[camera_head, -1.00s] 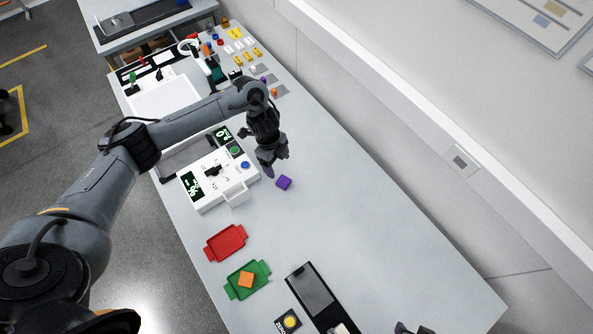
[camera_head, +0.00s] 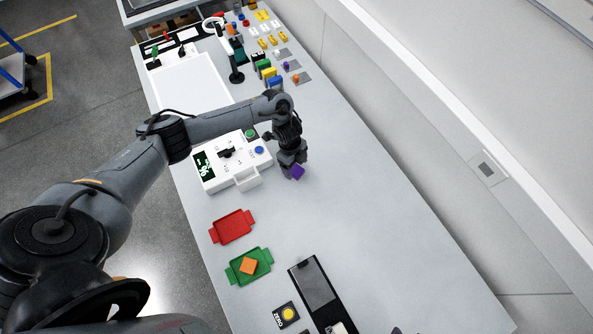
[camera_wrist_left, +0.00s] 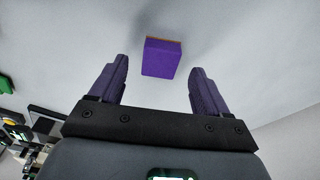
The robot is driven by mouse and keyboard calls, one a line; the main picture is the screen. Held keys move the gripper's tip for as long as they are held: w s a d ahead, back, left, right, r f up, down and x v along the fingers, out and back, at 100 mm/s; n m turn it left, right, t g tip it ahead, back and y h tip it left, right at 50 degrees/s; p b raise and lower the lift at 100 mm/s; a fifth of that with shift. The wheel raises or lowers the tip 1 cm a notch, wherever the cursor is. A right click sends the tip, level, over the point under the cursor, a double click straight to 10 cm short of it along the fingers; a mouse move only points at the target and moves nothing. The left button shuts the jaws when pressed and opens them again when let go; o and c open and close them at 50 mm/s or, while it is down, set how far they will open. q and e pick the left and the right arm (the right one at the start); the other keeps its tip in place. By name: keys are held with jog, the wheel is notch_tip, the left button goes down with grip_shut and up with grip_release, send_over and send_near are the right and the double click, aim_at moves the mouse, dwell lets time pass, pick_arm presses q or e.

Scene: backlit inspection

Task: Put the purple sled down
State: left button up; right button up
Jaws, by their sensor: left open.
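The purple sled (camera_head: 298,172) is a small purple block on the grey table, right of the white control box. In the left wrist view the sled (camera_wrist_left: 162,58) shows a purple face with a thin orange-brown strip along its far edge. My left gripper (camera_head: 291,172) is at the sled and partly covers it in the head view. Its two fingers are spread, with a visible gap on each side of the sled near the fingertips. Only a dark sliver shows at the bottom edge of the head view, possibly my right gripper.
The white control box (camera_head: 229,163) with buttons stands close left of the left gripper. A red tray (camera_head: 232,227) and a green tray (camera_head: 264,257) holding an orange block (camera_head: 249,266) lie nearer. The table right of the sled is clear.

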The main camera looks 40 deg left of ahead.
aim_at(297, 171)
pick_arm(q)
jog(key=shift+d+f, duration=0.15)
jog(key=shift+f, duration=1.15)
jog(key=c, duration=1.3)
jog(key=shift+o, duration=0.2)
jog(key=shift+r, duration=0.15)
